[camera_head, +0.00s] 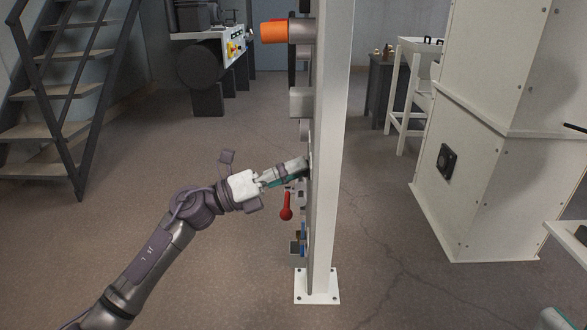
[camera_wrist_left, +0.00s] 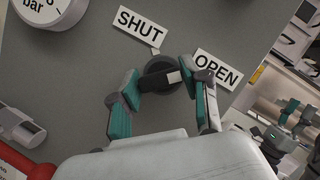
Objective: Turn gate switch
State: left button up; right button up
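The gate switch (camera_wrist_left: 160,76) is a dark round knob with a bar across it, on a grey panel between a SHUT label (camera_wrist_left: 139,25) and an OPEN label (camera_wrist_left: 217,69). A small pointer at the knob's edge lies by the SHUT label. My left gripper (camera_wrist_left: 161,82) has its teal pads on both sides of the bar, seemingly touching its ends. In the head view the left gripper (camera_head: 305,166) reaches the panel's left face, and the switch is hidden there. My right gripper (camera_wrist_left: 297,116) shows small at the right of the wrist view, its teal fingers apart and empty.
A red lever (camera_head: 286,206) hangs below the left gripper on the panel side. In the wrist view a round gauge (camera_wrist_left: 48,8) is at upper left. White cabinets (camera_head: 490,120) stand right; stairs (camera_head: 60,90) rise left.

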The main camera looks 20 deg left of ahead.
pick_arm(q)
jog(key=shift+o, duration=1.3)
jog(key=shift+r, duration=0.1)
jog(key=shift+a, duration=0.1)
jog(key=v, duration=1.2)
